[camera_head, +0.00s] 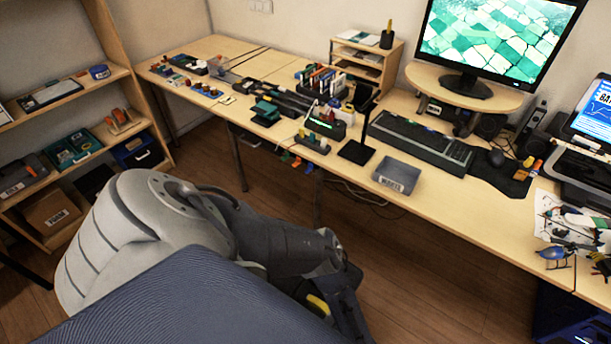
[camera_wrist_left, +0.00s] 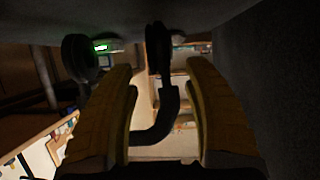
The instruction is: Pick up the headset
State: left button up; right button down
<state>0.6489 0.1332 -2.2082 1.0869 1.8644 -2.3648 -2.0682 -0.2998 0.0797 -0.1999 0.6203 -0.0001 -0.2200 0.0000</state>
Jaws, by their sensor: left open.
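A black upright stand (camera_head: 356,152) with a flat square base is on the desk near its front edge in the head view. A dark shape (camera_head: 364,98) at its top may be the headset, but it is too small to tell. My left gripper (camera_head: 335,308) is low in the head view, in front of the desk and well away from the stand. In the left wrist view its two yellow-orange fingers stand apart (camera_wrist_left: 158,75), open. A black curved tube shows between them; I cannot tell what it belongs to. My right gripper is not in view.
A grey bin (camera_head: 396,176) sits right of the stand at the desk's front edge. A keyboard (camera_head: 420,140) and monitor (camera_head: 500,40) are behind it. Tools and small parts crowd the desk to the left. Shelving (camera_head: 125,70) stands at the far left. Open floor (camera_head: 420,270) lies before the desk.

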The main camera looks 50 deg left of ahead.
pick_arm(q)
jog(key=shift+f+x, duration=0.2)
jog(key=shift+x, duration=2.4)
jog(key=shift+d, duration=0.1)
grip_shut()
